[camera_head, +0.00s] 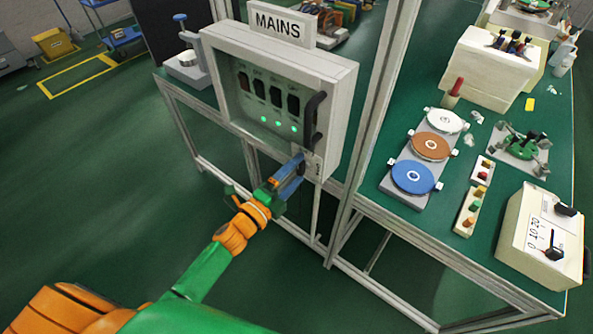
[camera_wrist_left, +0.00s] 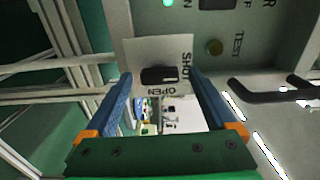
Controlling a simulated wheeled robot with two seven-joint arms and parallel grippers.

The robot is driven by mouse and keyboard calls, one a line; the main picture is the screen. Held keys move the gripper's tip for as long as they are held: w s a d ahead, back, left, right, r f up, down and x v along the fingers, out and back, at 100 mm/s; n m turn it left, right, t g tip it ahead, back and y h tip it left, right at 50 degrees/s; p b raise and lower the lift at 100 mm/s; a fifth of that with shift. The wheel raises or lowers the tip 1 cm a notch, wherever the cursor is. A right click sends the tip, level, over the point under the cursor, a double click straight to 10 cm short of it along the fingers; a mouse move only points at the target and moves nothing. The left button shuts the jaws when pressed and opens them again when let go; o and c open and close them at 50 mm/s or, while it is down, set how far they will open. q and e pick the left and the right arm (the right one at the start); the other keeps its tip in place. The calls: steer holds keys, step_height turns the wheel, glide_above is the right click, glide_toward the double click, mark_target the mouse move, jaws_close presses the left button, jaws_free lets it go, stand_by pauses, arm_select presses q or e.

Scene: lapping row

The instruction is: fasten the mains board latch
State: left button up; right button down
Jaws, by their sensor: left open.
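The mains board (camera_head: 345,90) is a light grey box under a MAINS sign, with dark switches and several green lights inside its frame. Its latch plate (camera_head: 318,166) is at the lower right corner. In the left wrist view the latch (camera_wrist_left: 159,75) is a small black knob on a pale plate marked SHUT and OPEN; I cannot tell which word it is set to. My left gripper (camera_head: 297,166) is open just in front of the plate. In the wrist view its blue fingers (camera_wrist_left: 160,84) stand either side of the knob, with nothing visibly held. My right gripper is not in view.
A black handle (camera_head: 314,119) stands out from the board just above the latch, and it shows at right in the wrist view (camera_wrist_left: 270,94). Metal frame posts (camera_head: 375,110) stand right of the board. A green bench (camera_head: 480,262) with coloured discs (camera_head: 415,178) lies further right.

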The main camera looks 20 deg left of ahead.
arm_select(q)
steer(key=v, duration=0.6)
steer(key=shift+s+b, duration=0.3)
steer(key=shift+b, duration=0.05)
steer(key=s+a+f+n+g+y, duration=0.25)
steer(key=f+n, duration=0.25)
steer(key=f, duration=0.5)
steer(key=s+a+f+n+g+y, duration=0.25)
steer(key=s+f+n, duration=0.2)
steer(key=f, duration=0.55)
steer(key=s+f+n+g, duration=0.3)
steer(key=s+f, duration=0.2)
steer(key=s, duration=0.3)
steer(key=s+d+f+n+g, duration=0.1)
steer(key=s+f+n+g, duration=0.2)
steer(key=s, duration=0.5)
steer(key=s+d+f+n+g+y, duration=0.1)
steer(key=s+f+n+g, duration=0.3)
steer(key=s+f, duration=0.3)
steer(key=shift+s+f+g, duration=0.3)
steer(key=shift+s+g, duration=0.2)
steer(key=shift+s, duration=0.6)
steer(key=shift+d, duration=0.1)
